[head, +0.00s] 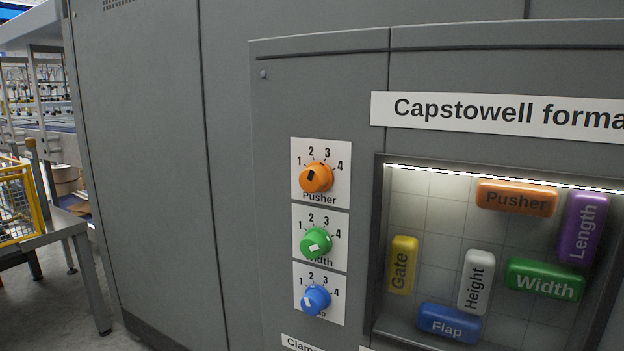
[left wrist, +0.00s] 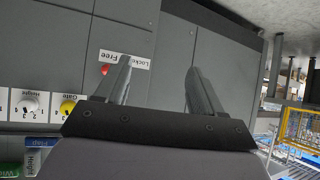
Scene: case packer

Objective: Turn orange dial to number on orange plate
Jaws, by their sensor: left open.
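The orange dial (head: 316,178) sits on the top white panel marked Pusher, with the numbers 1 to 4 arched over it. A black mark shows on the left part of its face; I cannot tell exactly which number it points to. The orange plate (head: 516,197) reads Pusher and lies at the top of the lit window; I see no number on it. My left gripper (left wrist: 158,64) is open and empty in the left wrist view, in front of grey cabinet doors and away from the orange dial, which is not in that view. My right gripper is not in view.
Below the orange dial are a green dial (head: 316,242) and a blue dial (head: 315,300). The window frame (head: 378,240) stands to their right. The left wrist view shows a white dial (left wrist: 31,104), a yellow dial (left wrist: 68,108) and a red knob (left wrist: 105,70) by a Locked/Free label.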

